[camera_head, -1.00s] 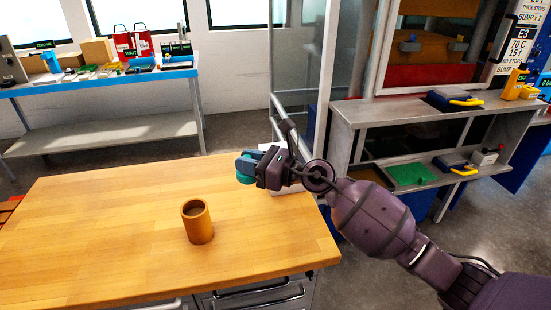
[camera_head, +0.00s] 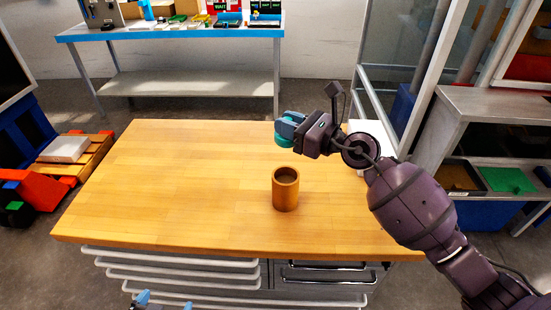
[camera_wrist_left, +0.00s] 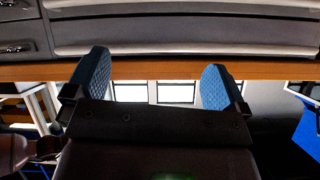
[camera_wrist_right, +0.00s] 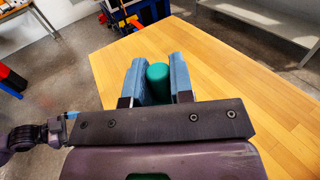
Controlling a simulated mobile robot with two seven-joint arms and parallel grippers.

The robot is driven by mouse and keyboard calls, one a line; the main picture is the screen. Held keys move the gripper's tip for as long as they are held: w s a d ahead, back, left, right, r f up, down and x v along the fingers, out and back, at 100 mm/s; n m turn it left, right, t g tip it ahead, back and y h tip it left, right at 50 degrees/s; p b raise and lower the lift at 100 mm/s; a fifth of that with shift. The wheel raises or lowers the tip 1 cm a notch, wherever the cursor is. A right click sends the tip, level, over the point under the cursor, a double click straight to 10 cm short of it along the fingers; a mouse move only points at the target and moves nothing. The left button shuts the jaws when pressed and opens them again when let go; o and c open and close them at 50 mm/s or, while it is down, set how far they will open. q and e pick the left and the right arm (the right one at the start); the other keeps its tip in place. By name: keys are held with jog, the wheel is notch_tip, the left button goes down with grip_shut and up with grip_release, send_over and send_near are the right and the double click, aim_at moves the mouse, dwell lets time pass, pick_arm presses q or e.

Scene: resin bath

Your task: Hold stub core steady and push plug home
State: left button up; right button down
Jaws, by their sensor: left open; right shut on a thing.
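The stub core (camera_head: 285,190), a tan upright cylinder with an open, dark-looking top, stands on the wooden table near its middle right. My right gripper (camera_head: 290,127) is shut on the teal plug (camera_head: 283,141), held above the table behind the core and apart from it. In the right wrist view the plug (camera_wrist_right: 157,80) sits between the two blue fingers. My left gripper (camera_head: 160,303) only just shows at the bottom edge of the head view, in front of the table drawers. In the left wrist view its blue fingers (camera_wrist_left: 155,90) are wide apart and empty.
The wooden table (camera_head: 170,190) is otherwise largely clear, with drawers (camera_head: 170,270) under its front edge. A blue-edged bench (camera_head: 180,32) with small items stands behind. A pallet with a white block (camera_head: 65,149) is at left, grey shelving (camera_head: 490,105) at right.

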aim_at(278, 198)
pick_arm(q)
jog(key=w+d+r+m+t+h, duration=0.1)
jog(key=w+d+r+m, duration=0.3)
jog(key=m, duration=0.6)
jog(key=w+d+r+m+t+h, duration=0.1)
jog(key=w+d+r+m+h, duration=0.3)
jog(key=d+m, duration=0.4)
jog(key=w+d+r+m+t+h, duration=0.1)
jog(key=w+d+r+m+h, duration=0.1)
jog(key=w+d+r+m, duration=0.4)
jog(key=shift+w+d+r+m+h, duration=0.1)
jog(key=shift+w+m, duration=0.2)
jog(key=shift+m, duration=0.65)
jog(key=shift+w+f+m+h, duration=0.1)
jog(key=shift+w+m, duration=0.25)
jog(key=shift+m, duration=0.55)
jog(key=shift+w+d+r+m+h, duration=0.1)
jog(key=shift+w+m, duration=0.2)
jog(key=shift+m, duration=0.65)
jog(key=shift+w+d+r+m+h, duration=0.9)
jog(key=shift+w+d+r+m, duration=1.05)
jog(key=shift+m, duration=3.35)
jog(key=shift+t, duration=0.3)
jog(key=f, duration=0.5)
jog(key=shift+w+a+f, duration=0.25)
jog(key=shift+w+f, duration=0.05)
jog(key=shift+w+d+f, duration=0.1)
jog(key=shift+f, duration=1.35)
jog(key=shift+x, duration=3.6)
